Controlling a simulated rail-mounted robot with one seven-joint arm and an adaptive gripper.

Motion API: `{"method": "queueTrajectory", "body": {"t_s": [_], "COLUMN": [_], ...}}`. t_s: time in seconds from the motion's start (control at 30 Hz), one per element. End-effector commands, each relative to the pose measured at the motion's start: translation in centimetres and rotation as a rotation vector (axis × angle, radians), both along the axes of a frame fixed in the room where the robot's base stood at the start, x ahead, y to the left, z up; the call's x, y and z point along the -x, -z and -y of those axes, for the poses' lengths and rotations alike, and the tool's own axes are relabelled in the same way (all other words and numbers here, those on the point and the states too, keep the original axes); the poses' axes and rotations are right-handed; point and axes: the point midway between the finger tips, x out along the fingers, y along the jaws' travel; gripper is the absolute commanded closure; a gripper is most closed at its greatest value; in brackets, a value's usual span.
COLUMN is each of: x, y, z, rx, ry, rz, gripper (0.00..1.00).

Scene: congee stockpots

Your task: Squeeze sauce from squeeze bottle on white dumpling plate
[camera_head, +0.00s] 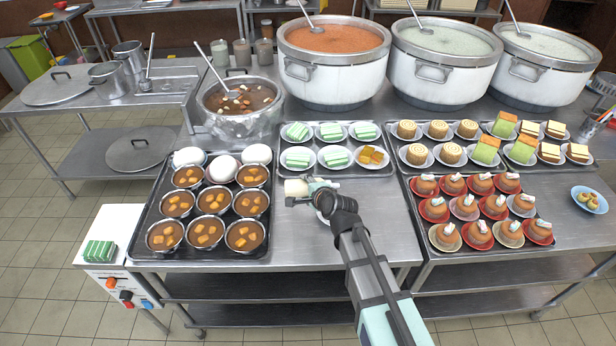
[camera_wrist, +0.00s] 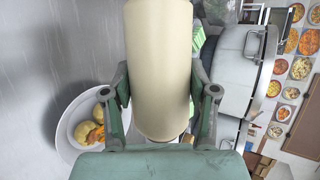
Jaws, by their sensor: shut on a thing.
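The squeeze bottle (camera_wrist: 158,65) is a plain cream cylinder filling the middle of the wrist view. My gripper (camera_wrist: 160,105) is shut on it, with one green-grey finger on each side. In the head view, the pale bottle (camera_head: 296,187) sticks out to the left of my gripper (camera_head: 318,189), over the bare steel table and apparently tilted onto its side. Its nozzle cannot be made out. A white plate (camera_wrist: 64,128) with yellow dumplings (camera_wrist: 84,131) and an orange bit shows at the left in the wrist view, beside the bottle.
A tray of brown dessert bowls (camera_head: 207,231) stands left of my gripper. A tray of green cakes (camera_head: 331,130) lies behind it, and cake trays (camera_head: 480,207) are at right. Large stockpots (camera_head: 333,80) stand at the back. A blue plate with yellow dumplings (camera_head: 588,200) sits far right.

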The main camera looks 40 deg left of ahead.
Motion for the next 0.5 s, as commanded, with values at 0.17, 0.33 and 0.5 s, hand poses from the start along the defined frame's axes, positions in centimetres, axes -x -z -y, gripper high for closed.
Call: {"method": "queueTrajectory", "body": {"t_s": [0.17, 0.33, 0.5], "x": [-0.4, -0.8, -1.2], "y": [-0.9, -0.9, -0.2], "z": [0.4, 0.9, 1.5], "rx": [0.069, 0.138, 0.212], "ry": [0.000, 0.000, -0.002], "rz": [0.054, 0.110, 0.173], "gripper": [0.57, 0.57, 0.57]}}
